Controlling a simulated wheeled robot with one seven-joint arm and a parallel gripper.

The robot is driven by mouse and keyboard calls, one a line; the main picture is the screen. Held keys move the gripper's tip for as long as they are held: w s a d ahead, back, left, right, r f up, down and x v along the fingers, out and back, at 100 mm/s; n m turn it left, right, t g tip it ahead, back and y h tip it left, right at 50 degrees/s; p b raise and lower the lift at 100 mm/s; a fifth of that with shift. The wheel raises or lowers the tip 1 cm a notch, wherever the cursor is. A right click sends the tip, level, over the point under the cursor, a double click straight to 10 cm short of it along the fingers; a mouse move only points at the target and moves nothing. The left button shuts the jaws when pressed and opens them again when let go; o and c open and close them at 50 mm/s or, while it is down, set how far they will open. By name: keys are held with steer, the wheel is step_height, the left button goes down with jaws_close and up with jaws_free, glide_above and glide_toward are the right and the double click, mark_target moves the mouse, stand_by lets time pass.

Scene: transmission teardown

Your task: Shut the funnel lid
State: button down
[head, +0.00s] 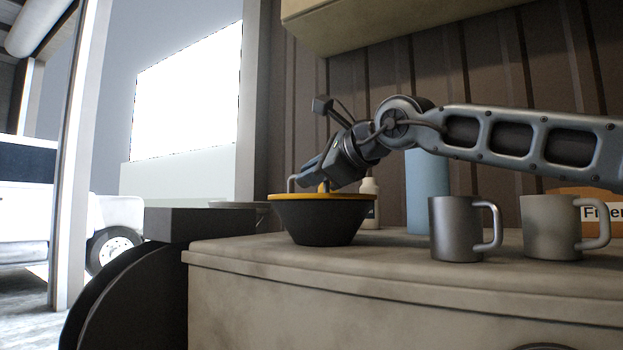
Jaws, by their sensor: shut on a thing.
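The funnel (318,222) is a dark, wide bowl shape standing upright near the left end of the counter. Its yellow-orange lid (350,196) lies flat across the top of the funnel, with no clear gap at the rim. My gripper (310,186) reaches in from the right, tilted downward, with its fingertips at the top of the lid. It is shut on a small yellow knob (323,187) on the lid, though the fingers partly hide this grip.
Two metal mugs, one darker (455,228) and one lighter (550,227), stand to the right on the counter (400,262). A small white bottle (370,203) and a blue cylinder (427,190) stand behind. A cabinet (380,22) hangs above. Left of the counter is a dark rounded object (130,300).

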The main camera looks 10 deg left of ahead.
steer(key=shift+f, duration=0.35)
steer(key=c, duration=1.4)
jaws_free()
steer(key=shift+s, duration=0.1)
steer(key=shift+c, duration=0.2)
steer(key=v, duration=0.7)
steer(key=shift+s+d+r+b, duration=0.15)
steer(key=shift+d+r+b, duration=0.15)
steer(key=shift+b, duration=0.15)
steer(key=shift+f, duration=0.1)
